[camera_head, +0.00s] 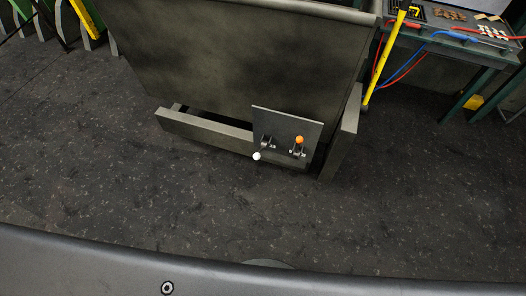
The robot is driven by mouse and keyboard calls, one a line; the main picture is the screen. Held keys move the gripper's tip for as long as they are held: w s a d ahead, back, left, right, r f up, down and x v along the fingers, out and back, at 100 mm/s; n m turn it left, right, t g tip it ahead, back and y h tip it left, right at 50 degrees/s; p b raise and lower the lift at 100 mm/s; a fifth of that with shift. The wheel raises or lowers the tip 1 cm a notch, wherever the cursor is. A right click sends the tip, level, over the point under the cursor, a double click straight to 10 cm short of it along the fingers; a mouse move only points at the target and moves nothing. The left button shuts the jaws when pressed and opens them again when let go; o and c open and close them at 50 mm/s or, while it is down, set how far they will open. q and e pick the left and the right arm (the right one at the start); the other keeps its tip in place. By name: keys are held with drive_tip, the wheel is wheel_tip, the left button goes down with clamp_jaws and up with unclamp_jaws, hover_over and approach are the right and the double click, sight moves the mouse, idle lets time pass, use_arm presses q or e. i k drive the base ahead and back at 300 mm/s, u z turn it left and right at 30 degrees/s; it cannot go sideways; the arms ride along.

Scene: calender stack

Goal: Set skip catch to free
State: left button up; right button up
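A large dark metal skip (240,60) stands in a grey steel frame (205,130) at the upper middle. A small grey plate (287,122) at its lower right carries two levers. The left lever ends in a white knob (256,156), which hangs low in front of the plate. The right lever ends in an orange knob (299,140), which sits higher, against the plate. No readable label shows which lever is the skip catch. Neither of my grippers is in view.
A green-legged workbench (470,55) with tools and red and blue cables stands at the upper right. A yellow bar (385,55) leans beside it. Yellow and green items stand at the upper left. The dark speckled floor (150,200) before the skip is clear.

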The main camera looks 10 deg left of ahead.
sight(299, 139)
drive_tip(key=k, duration=1.35)
drive_tip(key=z, duration=0.45)
drive_tip(key=i, duration=0.75)
drive_tip(key=z, duration=0.7)
drive_tip(key=i, duration=0.6)
drive_tip(key=u, duration=0.1)
